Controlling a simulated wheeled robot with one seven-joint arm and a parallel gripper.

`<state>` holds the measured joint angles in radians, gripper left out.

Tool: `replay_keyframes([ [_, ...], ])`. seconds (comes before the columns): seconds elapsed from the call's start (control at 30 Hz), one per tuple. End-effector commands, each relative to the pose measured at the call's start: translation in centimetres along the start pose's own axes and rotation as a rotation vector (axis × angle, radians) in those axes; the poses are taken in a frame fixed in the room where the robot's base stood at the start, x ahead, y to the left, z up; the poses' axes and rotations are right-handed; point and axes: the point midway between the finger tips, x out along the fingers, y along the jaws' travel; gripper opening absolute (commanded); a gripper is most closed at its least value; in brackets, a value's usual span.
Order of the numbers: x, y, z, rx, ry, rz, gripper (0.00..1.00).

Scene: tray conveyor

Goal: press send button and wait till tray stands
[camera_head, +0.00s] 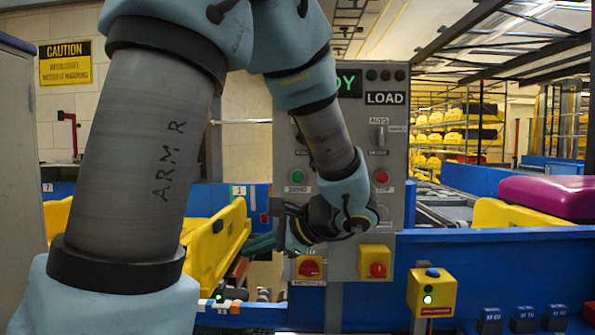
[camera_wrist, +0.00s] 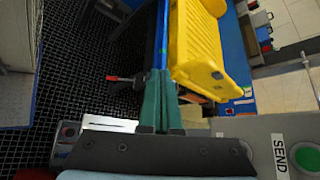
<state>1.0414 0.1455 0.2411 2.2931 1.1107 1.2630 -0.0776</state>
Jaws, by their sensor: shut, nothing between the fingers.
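The green send button (camera_head: 297,176) sits on the grey control panel (camera_head: 345,100), above its SEND label. It also shows at the lower right in the wrist view (camera_wrist: 308,157). My gripper (camera_head: 262,243) is below and left of the button, apart from it. In the wrist view its teal fingers (camera_wrist: 161,80) are shut with nothing between them, pointing away from the button. A yellow tray (camera_head: 215,245) stands tilted at the left beyond my arm. It also shows in the wrist view (camera_wrist: 200,45), beside my fingertips. My arm covers part of the tray and panel.
A red stop button (camera_head: 381,176) is on the panel's right. A yellow button box (camera_head: 431,292) stands on the blue rail (camera_head: 490,250). A magenta case (camera_head: 545,196) lies at right. The green display is partly hidden.

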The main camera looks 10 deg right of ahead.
Motion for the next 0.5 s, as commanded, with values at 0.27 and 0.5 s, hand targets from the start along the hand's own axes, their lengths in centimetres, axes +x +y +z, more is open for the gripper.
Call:
replay_keyframes([
  [0.27,-9.4,-8.4,-0.3,0.057,-0.056,-0.430,0.00],
  [0.5,-11.4,-9.7,-0.3,0.053,-0.067,-0.511,0.00],
])
